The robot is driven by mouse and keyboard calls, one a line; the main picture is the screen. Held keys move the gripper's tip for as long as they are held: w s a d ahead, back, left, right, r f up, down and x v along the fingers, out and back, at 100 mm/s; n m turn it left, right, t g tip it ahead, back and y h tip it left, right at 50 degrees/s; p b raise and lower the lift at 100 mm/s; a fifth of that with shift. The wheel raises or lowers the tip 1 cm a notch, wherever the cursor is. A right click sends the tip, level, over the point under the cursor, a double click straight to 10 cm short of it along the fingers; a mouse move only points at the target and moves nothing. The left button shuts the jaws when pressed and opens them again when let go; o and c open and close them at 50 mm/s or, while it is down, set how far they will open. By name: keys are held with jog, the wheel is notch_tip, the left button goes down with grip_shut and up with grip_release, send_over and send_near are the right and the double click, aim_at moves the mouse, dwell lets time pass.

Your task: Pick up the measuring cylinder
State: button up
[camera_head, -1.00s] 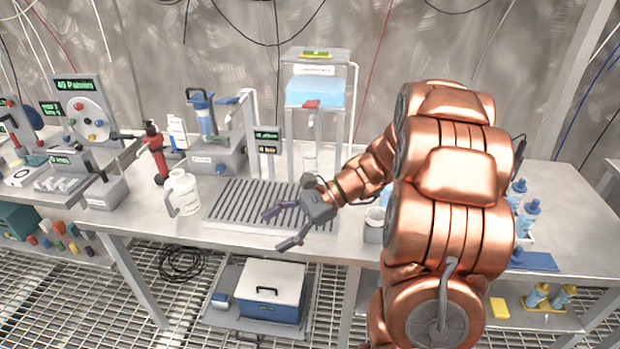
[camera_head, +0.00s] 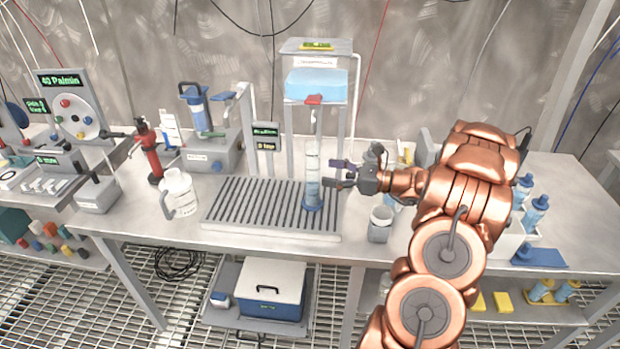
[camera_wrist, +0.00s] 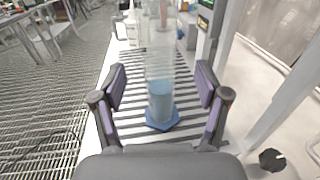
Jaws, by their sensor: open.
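The measuring cylinder (camera_head: 312,180) is tall and clear with blue liquid in its lower part and a blue hexagonal foot. It stands upright on the slatted grey drain tray (camera_head: 240,205), below the dispenser's red tap (camera_head: 313,99). My gripper (camera_head: 336,174) is open, pointing left, just to the right of the cylinder in the head view. In the wrist view the cylinder (camera_wrist: 160,95) stands ahead, centred between the spread fingers with their purple pads; the gripper shows there too (camera_wrist: 160,105). I cannot tell whether the fingertips reach around it.
The dispenser frame with a blue tank (camera_head: 316,84) rises behind the cylinder. A white jug (camera_head: 180,192) stands left of the tray. A grey cup (camera_head: 380,224) stands close under my wrist. Bottles (camera_head: 536,212) stand at the right.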

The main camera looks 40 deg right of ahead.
aim_at(312, 171)
jog(key=shift+f+p+x, duration=0.15)
jog(key=shift+p+x, duration=0.35)
jog(key=shift+x, duration=0.95)
jog(key=shift+f+p+x, duration=0.1)
jog(key=shift+p+x, duration=0.35)
jog(key=shift+x, duration=1)
jog(key=shift+a, duration=0.1)
jog(key=c, duration=1.3)
